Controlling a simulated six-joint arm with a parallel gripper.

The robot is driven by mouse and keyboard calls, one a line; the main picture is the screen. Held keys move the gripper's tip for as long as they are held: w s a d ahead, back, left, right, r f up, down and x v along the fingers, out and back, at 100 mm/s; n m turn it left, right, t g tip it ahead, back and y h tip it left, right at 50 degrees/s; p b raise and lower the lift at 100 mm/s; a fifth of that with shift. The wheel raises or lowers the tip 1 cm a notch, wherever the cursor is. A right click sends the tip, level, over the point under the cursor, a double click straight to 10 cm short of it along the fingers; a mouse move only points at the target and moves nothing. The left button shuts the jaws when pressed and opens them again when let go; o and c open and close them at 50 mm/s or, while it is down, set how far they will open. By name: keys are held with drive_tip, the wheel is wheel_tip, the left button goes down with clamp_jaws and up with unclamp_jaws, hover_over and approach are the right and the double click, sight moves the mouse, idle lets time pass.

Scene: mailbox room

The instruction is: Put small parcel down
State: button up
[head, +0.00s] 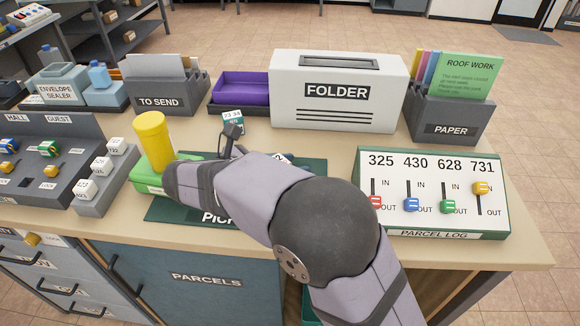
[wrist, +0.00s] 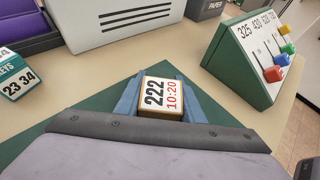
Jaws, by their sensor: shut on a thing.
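The small parcel (wrist: 161,98) is a tan box with a white top face reading "222" and "10:20" in the wrist view. My gripper (wrist: 158,88) is shut on it, with a blue finger along each side. The parcel is over the dark green mat (wrist: 95,108). I cannot tell whether its underside touches the mat. In the head view the mat (head: 165,212) lies on the counter with its front label partly covered. My arm hides most of the parcel and the gripper there.
The parcel log (head: 432,200) with coloured sliders stands right of the mat. The white folder box (head: 338,112) is behind it. A yellow cylinder (head: 153,140) stands on a green box at the left. A small key-tag sign (head: 233,121) stands behind the mat.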

drive_tip(key=shift+f, duration=0.2)
drive_tip(key=o, duration=1.1)
drive_tip(key=shift+s+a+r, duration=0.35)
drive_tip(key=shift+s, duration=0.05)
drive_tip(key=p+v, duration=0.1)
drive_tip(key=v, duration=1)
drive_tip(key=shift+f, duration=0.1)
drive_tip(key=shift+w, duration=0.1)
